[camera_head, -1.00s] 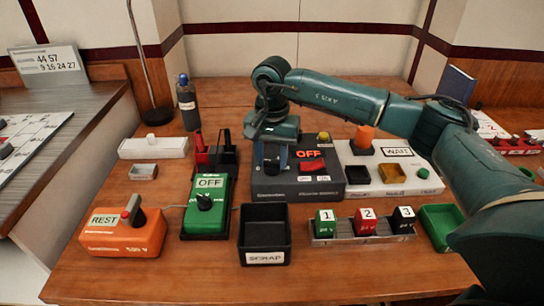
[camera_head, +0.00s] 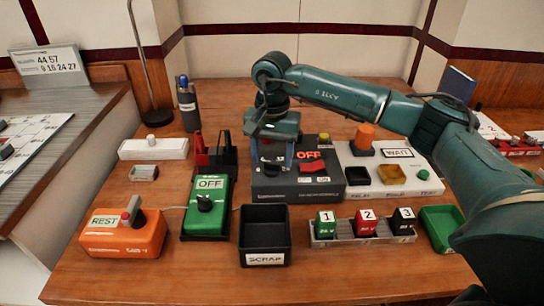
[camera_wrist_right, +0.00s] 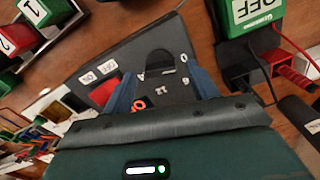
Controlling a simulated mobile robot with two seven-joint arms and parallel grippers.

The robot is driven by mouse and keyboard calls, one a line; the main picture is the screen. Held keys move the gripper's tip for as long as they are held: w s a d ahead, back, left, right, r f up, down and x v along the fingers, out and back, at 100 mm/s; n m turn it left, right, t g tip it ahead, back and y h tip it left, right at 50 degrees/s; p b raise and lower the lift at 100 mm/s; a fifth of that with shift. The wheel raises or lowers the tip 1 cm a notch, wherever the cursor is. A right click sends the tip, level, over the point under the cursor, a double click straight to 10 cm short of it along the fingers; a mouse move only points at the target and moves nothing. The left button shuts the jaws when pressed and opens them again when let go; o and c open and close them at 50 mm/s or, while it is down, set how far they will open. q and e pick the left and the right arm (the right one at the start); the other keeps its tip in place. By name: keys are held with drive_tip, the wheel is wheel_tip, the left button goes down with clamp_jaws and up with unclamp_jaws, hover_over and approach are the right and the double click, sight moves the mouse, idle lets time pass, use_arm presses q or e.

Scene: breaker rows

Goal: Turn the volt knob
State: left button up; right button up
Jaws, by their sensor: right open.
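A dark grey box (camera_head: 310,183) with a red rocker switch (camera_head: 313,167) and an OFF display (camera_head: 308,155) stands at mid-table in the head view. A black knob (camera_wrist_right: 160,62) with a printed scale around it sits on its face in the right wrist view; I take it as the volt knob, though no label is readable. My right gripper (camera_head: 275,163) points down over the left part of this box and mostly hides the knob in the head view. Its blue fingers (camera_wrist_right: 163,75) are open, one on each side of the knob. Contact cannot be told. My left gripper is not in view.
A green meter (camera_head: 208,215) reading OFF has its own black knob. An orange REST box (camera_head: 124,240), a black scrap bin (camera_head: 264,220) and a rack of numbered blocks (camera_head: 365,239) stand in front. A white panel (camera_head: 388,184) is at the right. Bare table lies along the front.

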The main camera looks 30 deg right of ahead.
sight(272, 162)
use_arm(q)
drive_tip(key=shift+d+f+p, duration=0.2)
drive_tip(key=shift+p, duration=0.1)
use_arm(e)
wheel_tip(272, 162, up, 12)
idle(0.4)
